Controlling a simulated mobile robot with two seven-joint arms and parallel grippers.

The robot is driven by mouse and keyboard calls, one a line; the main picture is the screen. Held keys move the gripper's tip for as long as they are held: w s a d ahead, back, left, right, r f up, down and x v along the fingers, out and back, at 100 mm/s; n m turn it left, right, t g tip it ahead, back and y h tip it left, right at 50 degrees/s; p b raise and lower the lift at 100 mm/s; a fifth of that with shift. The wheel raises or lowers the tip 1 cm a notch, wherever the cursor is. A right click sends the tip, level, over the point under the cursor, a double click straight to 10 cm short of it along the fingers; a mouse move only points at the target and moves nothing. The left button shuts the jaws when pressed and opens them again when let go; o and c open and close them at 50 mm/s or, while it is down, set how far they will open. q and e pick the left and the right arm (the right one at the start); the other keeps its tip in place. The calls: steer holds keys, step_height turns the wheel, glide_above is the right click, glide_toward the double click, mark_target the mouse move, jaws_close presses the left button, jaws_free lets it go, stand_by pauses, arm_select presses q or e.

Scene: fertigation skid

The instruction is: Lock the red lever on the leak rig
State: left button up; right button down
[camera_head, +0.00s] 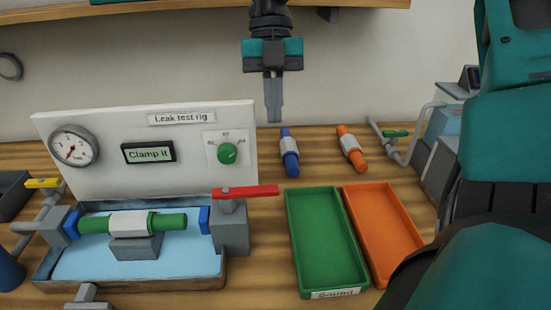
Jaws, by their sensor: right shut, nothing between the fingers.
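The leak rig (144,140) stands at the left, with a white panel, a dial gauge (73,147), a green knob (228,153) and a display (148,153) reading "Clamp it". The red lever (245,192) sits on a grey block (232,231) at the right end of the rig's water bath and points to the right. A green-ended fitting with a white middle (132,223) lies between the two blue clamp ends. My right gripper (274,114) is shut and empty, pointing down above and behind the lever, apart from it. My left gripper does not show.
A green tray (292,235) labelled "Sound" and an orange tray (414,243) lie right of the rig. A blue fitting (289,154) and an orange fitting (352,149) lie behind them. A yellow-handled valve (42,183) is at far left, a green-handled valve (396,133) at right.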

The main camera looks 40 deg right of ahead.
steer(key=x, duration=1)
stand_by(0.4)
steer(key=shift+s+m, duration=0.25)
steer(key=shift+m, duration=0.15)
steer(key=shift+s+a, duration=0.1)
